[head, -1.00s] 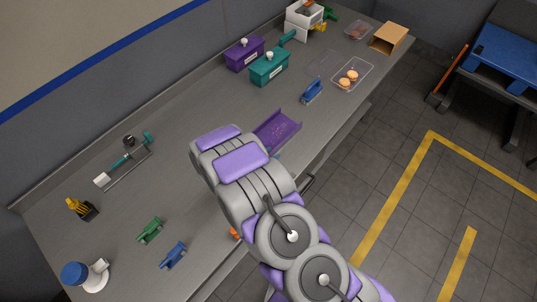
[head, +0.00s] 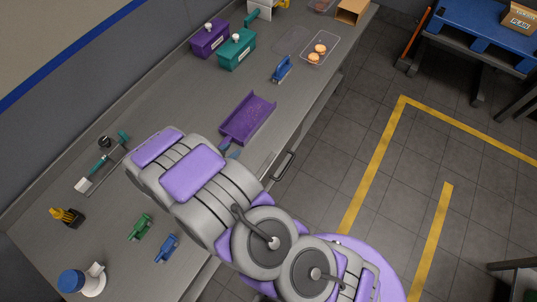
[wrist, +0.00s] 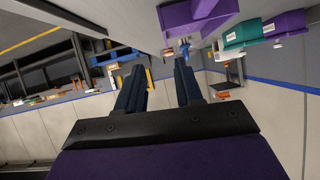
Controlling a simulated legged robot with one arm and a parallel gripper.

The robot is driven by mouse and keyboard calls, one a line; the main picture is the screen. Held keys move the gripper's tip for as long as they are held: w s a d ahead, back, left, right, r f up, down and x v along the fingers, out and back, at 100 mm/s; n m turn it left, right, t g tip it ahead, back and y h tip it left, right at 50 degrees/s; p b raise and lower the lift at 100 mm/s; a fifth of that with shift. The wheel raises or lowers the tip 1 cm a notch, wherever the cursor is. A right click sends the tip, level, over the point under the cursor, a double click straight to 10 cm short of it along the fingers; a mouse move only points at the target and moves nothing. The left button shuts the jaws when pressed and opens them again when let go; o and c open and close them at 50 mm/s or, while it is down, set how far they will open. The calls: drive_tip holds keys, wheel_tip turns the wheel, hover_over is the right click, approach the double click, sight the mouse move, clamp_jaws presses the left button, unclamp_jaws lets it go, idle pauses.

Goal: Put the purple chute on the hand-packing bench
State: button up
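The purple chute (head: 247,118) is a shallow open tray with speckles on its floor. It lies on the grey bench (head: 160,95) right of the middle, near the front edge. In the wrist view the purple chute (wrist: 198,14) shows at the top, beyond the right finger. My gripper (wrist: 160,72) is open, with two dark blue fingers apart and nothing between them. In the head view my arm covers most of it; a bit of finger shows just below the chute's near end. I cannot tell whether it touches the chute. No bench is visibly marked as the hand-packing bench.
Purple (head: 210,38) and teal (head: 237,49) boxes stand behind the chute. A blue tool (head: 282,69) and a clear tray (head: 320,48) with biscuits lie to its upper right. Green (head: 139,227) and blue (head: 167,248) tools lie front left.

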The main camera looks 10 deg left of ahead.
drive_tip(key=w+a+r+g+y, duration=0.3)
drive_tip(key=w+a+r+y, duration=0.3)
drive_tip(key=r, duration=0.3)
drive_tip(key=s+d+r+n+g+y, duration=0.1)
drive_tip(key=d+r+n+g+y, duration=0.15)
drive_tip(key=r, duration=0.45)
drive_tip(key=s+d+r+n+g+y, duration=0.1)
drive_tip(key=s+d+r+n+y, duration=0.1)
drive_tip(key=d+r, duration=0.3)
drive_tip(key=s+d+r+g+h, duration=0.3)
drive_tip(key=s+d+r, duration=0.1)
drive_tip(key=s+d, duration=0.9)
drive_tip(key=s+d+r+g+h, duration=0.3)
drive_tip(key=s+d, duration=1)
drive_tip(key=d, duration=0.7)
drive_tip(key=shift+s+r+n+g, duration=0.35)
drive_tip(key=shift+r, duration=0.25)
